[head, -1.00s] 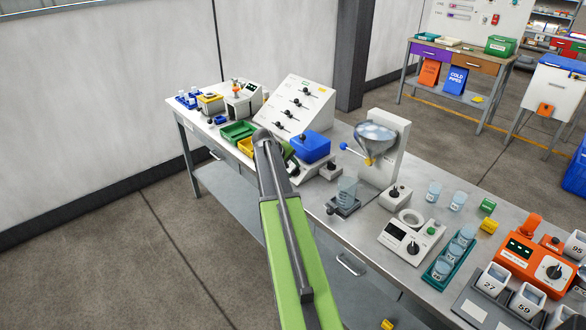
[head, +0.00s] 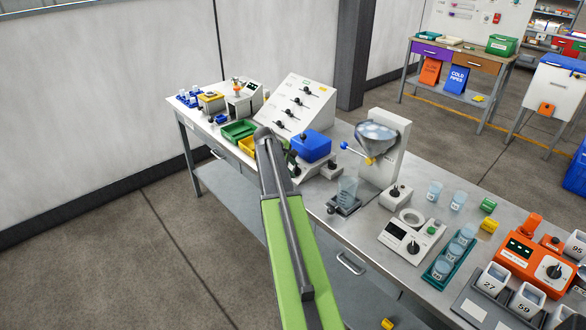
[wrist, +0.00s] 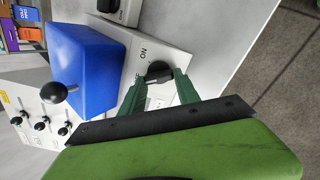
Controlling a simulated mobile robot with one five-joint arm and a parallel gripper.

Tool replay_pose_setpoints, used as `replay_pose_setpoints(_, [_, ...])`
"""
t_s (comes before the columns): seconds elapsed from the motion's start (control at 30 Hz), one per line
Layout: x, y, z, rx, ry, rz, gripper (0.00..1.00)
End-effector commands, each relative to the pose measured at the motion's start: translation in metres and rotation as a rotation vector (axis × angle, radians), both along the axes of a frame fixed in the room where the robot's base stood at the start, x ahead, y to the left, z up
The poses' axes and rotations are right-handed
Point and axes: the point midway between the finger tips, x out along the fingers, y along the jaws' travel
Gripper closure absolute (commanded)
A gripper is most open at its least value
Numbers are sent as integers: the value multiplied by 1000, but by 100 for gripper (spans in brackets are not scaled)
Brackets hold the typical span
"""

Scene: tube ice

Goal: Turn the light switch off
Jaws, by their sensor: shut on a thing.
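The switch is a black knob (wrist: 157,71) on a sloped white panel (wrist: 172,52) with the letters "ON" printed near it in the wrist view. My gripper (wrist: 160,77) has its green fingers on either side of the knob and is shut on it. The fingers hide part of the knob and of the lettering. In the head view the white panel's housing (head: 318,165) stands on the bench beside a blue box, and my green arm hides the knob.
The blue box (wrist: 85,62) with a black ball-topped lever (wrist: 55,92) is close to my fingers. A white panel with several black knobs (head: 302,98) stands behind. A funnel stand (head: 385,150) and a beaker (head: 347,190) are to the right on the metal bench (head: 365,225).

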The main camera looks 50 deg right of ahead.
Motion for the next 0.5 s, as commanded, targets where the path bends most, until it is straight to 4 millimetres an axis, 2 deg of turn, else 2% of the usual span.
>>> replay_pose_setpoints(0.4, [-1, 0, 1, -1, 7, 5, 100])
replay_pose_setpoints(0.43, [-1, -1, 1, -1, 7, 5, 58])
replay_pose_setpoints(0.5, [-1, -1, 1, -1, 5, 5, 49])
